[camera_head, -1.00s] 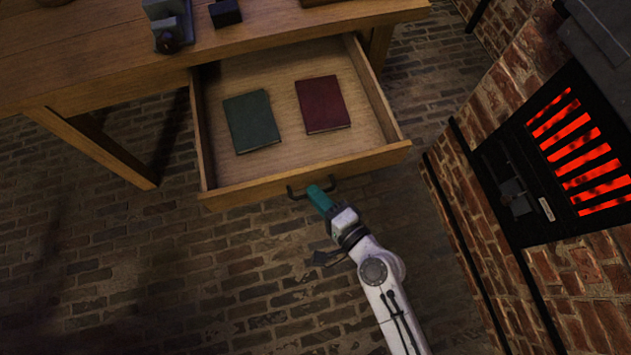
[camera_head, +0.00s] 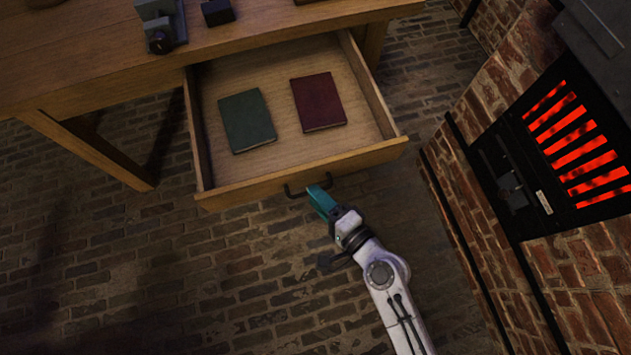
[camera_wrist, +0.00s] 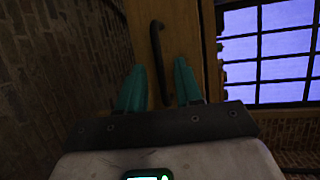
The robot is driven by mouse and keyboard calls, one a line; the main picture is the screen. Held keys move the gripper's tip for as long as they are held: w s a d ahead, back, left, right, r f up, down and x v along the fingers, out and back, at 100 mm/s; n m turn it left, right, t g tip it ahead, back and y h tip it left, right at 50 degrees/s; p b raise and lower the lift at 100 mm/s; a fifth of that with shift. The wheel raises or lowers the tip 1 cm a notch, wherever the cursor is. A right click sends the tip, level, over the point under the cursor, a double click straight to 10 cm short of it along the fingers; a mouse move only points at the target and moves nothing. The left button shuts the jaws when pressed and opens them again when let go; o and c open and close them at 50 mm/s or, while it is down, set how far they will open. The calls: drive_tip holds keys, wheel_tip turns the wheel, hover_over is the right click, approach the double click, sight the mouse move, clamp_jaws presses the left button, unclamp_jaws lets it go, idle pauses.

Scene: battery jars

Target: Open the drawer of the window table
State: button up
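The wooden window table (camera_head: 90,60) fills the upper left of the head view. Its drawer (camera_head: 290,178) is pulled well out, showing its inside. A dark bar handle (camera_head: 294,191) is on the drawer front; in the wrist view the handle (camera_wrist: 157,55) lies between my fingers, with gaps on both sides. My gripper (camera_head: 316,192), with teal fingers, is at the handle; in the wrist view my gripper (camera_wrist: 158,85) is open. Part of the handle is hidden behind the fingers in the head view.
A green book (camera_head: 247,120) and a red book (camera_head: 318,102) lie inside the drawer. A grey device (camera_head: 162,25) and a small dark block (camera_head: 217,12) stand on the tabletop. A brick stove with a glowing grate (camera_head: 575,145) stands at right. Brick floor in front is clear.

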drive_tip(key=b+v, duration=0.1)
drive_tip(key=v, duration=0.8)
drive_tip(key=shift+b, duration=0.3)
drive_tip(key=shift+s, duration=0.15)
